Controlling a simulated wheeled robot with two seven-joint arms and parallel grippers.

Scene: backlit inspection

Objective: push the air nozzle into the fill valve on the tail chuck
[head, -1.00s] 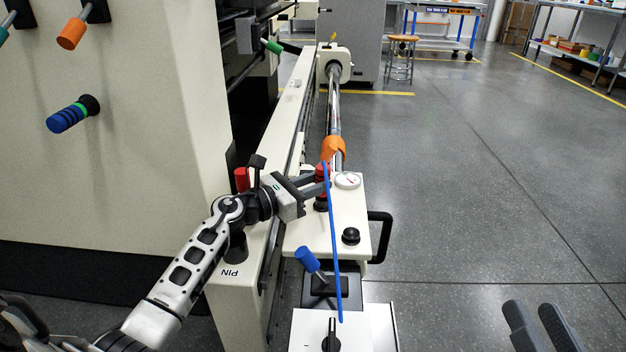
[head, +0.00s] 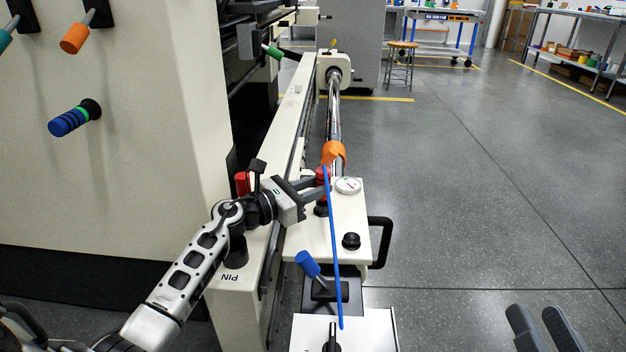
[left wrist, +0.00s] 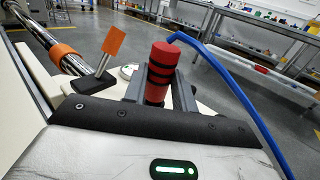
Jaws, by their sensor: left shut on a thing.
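The air nozzle (head: 322,178) is a red cylinder with black bands, and it stands roughly upright. My left gripper (head: 320,185) is shut on it. The nozzle also shows between the fingers in the left wrist view (left wrist: 160,68), with the blue hose (left wrist: 225,70) at its top. A black round base (head: 321,208) shows just under the nozzle; I cannot tell whether they touch. The tail chuck appears to be the orange-collared end (head: 336,155) of the long shaft, beyond the nozzle. I cannot make out the fill valve. My right gripper (head: 538,314) is open and empty at the lower right.
A white gauge (head: 348,185) and a black knob (head: 351,241) sit on the cream plate beside the nozzle. A blue-handled lever (head: 308,263) is nearer me.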

